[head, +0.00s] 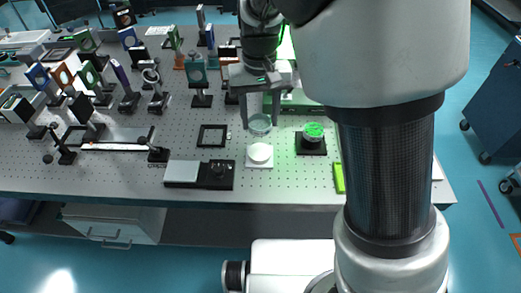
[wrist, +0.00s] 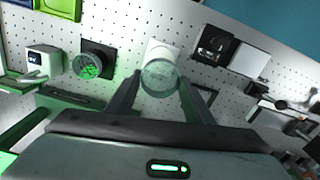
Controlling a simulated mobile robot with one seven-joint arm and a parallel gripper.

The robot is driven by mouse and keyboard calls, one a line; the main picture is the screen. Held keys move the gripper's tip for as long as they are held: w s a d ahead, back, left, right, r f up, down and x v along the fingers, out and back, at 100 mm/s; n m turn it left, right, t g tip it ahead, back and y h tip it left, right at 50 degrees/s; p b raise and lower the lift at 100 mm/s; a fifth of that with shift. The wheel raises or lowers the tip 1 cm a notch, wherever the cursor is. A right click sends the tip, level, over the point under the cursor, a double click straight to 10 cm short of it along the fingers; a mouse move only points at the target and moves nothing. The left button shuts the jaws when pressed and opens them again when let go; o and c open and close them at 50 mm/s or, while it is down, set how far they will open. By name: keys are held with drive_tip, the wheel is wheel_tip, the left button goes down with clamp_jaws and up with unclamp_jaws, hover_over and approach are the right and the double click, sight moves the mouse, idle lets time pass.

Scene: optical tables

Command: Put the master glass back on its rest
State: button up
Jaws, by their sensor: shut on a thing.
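My gripper (head: 260,113) is shut on a clear round glass disc (head: 260,125), which I take to be the master glass, and holds it above the table. In the wrist view the disc (wrist: 159,78) sits between the two fingertips. A white square rest with a round white top (head: 260,155) stands just in front of the disc in the head view; the disc partly overlaps it in the wrist view (wrist: 161,48). A black square stand (head: 312,148) to the right carries a green-lit round disc (head: 313,131). I cannot tell the height of the held glass above the table.
A black square frame (head: 212,136) lies left of the held glass. A black box with a grey plate (head: 183,172) lies front left. Several optics mounts crowd the table's left and back. A yellow-green block (head: 339,178) lies right, near my arm.

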sight(260, 151)
wheel_tip(260, 151, down, 10)
drive_tip(key=shift+r+b, duration=0.25)
drive_tip(key=shift+b, duration=0.45)
drive_tip(key=shift+f, duration=0.15)
drive_tip(key=o, duration=1.3)
wheel_tip(260, 151, up, 12)
drive_tip(key=shift+r+p, duration=0.2)
drive_tip(key=shift+p, duration=0.8)
